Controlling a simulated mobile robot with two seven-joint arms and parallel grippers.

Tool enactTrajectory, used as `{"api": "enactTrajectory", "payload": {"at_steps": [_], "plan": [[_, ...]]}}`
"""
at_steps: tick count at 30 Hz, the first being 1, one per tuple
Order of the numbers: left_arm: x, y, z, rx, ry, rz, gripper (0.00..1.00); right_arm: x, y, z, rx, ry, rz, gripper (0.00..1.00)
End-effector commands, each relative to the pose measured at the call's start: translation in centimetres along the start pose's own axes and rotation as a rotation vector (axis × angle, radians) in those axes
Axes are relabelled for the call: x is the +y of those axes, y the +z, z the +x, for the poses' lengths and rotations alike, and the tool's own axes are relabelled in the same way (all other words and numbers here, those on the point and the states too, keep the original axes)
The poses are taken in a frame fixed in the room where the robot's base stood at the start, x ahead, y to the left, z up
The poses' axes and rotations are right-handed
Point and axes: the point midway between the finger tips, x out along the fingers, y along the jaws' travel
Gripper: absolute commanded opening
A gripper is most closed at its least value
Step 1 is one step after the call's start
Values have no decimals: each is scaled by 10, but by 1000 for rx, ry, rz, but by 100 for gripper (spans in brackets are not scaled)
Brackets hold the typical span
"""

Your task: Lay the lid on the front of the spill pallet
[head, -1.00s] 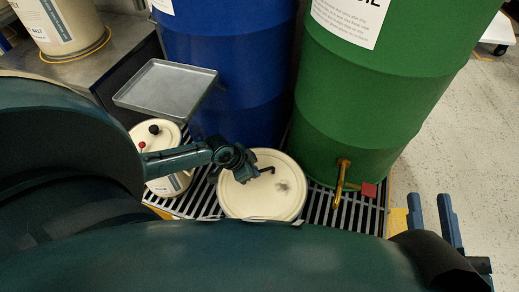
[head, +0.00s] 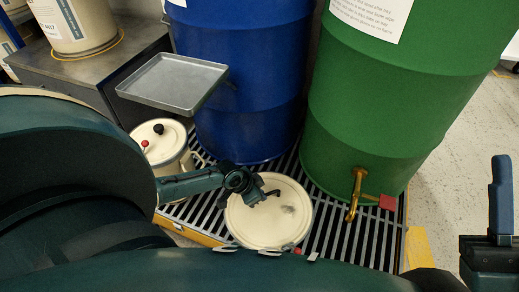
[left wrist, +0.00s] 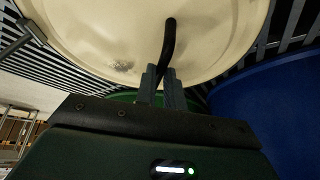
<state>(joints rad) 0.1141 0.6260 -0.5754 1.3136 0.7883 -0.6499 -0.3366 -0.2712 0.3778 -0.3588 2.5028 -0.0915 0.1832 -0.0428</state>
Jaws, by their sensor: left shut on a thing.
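The round cream lid (head: 262,230) has a bent black handle and a dark smudge on top. It is over the front part of the spill pallet's slatted grating (head: 338,240), in front of the drums. I cannot tell whether it touches the slats. My left gripper (head: 252,192) is shut on the lid's handle. The left wrist view shows the handle (left wrist: 169,38) rising from between the fingers (left wrist: 163,80), with the lid's face (left wrist: 95,35) beyond. My right gripper (head: 501,195) is at the right edge, away from the lid; only one blue finger shows clearly. My arm hides the pallet's near edge.
A blue drum (head: 245,100) and a green drum (head: 395,110) with a brass tap (head: 356,195) and red tag (head: 387,202) stand behind the lid. A white can (head: 160,143) stands left, under a grey tray (head: 172,83). Bare slats lie right of the lid.

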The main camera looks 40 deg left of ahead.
Motion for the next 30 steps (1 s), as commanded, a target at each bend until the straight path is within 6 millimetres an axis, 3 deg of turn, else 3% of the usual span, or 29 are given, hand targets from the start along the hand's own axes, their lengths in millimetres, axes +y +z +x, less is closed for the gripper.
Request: {"api": "enactTrajectory", "payload": {"at_steps": [5, 6, 13, 23, 30], "plan": [[0, -1, 0, 3, -1, 0, 0, 0, 0, 0, 0, 0, 0, 29], [0, 0, 0, -1, 0, 0, 13, 0, 0, 0, 0, 0, 0, 29], [0, 0, 0, -1, 1, 0, 32, 0, 0, 0, 0, 0, 0, 29], [0, -1, -8, -2, 0, 1, 32, 2, -3, 4, -5, 0, 5, 29], [0, -2, -54, -3, 0, 2, 32, -11, 23, -14, -246, 29, 160, 29]]}}
